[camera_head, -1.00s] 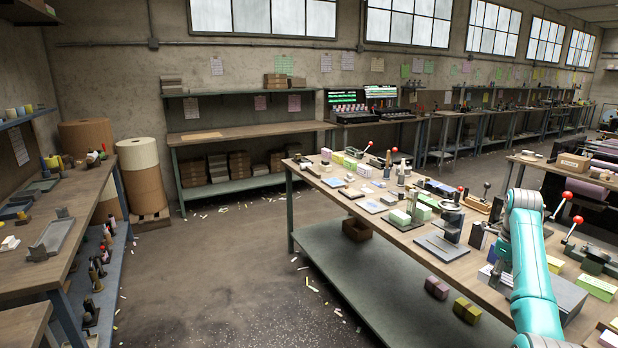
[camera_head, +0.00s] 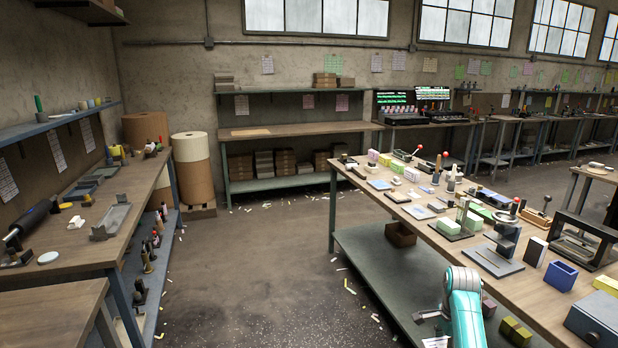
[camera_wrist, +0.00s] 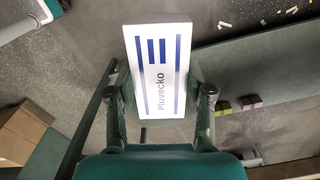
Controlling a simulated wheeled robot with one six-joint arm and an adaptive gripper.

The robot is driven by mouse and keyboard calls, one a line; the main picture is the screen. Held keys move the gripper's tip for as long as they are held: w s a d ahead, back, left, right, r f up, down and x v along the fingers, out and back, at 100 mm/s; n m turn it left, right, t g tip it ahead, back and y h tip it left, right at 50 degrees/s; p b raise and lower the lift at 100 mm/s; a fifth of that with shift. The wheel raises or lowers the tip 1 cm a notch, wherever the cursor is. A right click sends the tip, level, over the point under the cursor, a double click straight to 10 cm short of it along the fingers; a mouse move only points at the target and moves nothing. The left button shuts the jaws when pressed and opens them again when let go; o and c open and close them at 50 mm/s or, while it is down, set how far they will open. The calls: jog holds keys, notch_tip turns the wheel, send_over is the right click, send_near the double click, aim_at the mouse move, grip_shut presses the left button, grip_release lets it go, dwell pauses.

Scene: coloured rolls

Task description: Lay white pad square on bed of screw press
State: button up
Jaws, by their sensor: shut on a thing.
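The white pad (camera_wrist: 157,70) is a flat white block with blue stripes and the word "Pluvecko", seen in the wrist view. My gripper (camera_wrist: 157,92) is shut on it, a finger on each long side, with the pad's far end sticking out beyond them. The pad is in the air, with floor and a green shelf behind it. In the head view a white piece, probably the pad (camera_head: 435,342), shows at the bottom edge beside my turquoise arm. A dark open frame (camera_head: 585,228) on the right-hand bench may be the screw press; I cannot tell for sure.
The long right-hand bench (camera_head: 405,208) carries many small tools, blocks and a blue open box (camera_head: 561,275). A lower green shelf (camera_head: 385,268) lies beneath it. The left bench (camera_head: 85,240) holds a roller and trays. Open floor (camera_head: 260,270) lies between the benches.

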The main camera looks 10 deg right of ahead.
jog(key=s+a+f+n, duration=0.4)
jog(key=a+f+n, duration=0.1)
jog(key=a, duration=0.5)
jog(key=s+a+f+n, duration=0.4)
jog(key=a+n, duration=0.4)
jog(key=a, duration=0.3)
jog(key=s+a+f+n, duration=0.4)
jog(key=a+f+n, duration=0.3)
jog(key=a, duration=0.3)
jog(key=shift+a, duration=0.2)
jog(key=shift+d+f, duration=0.1)
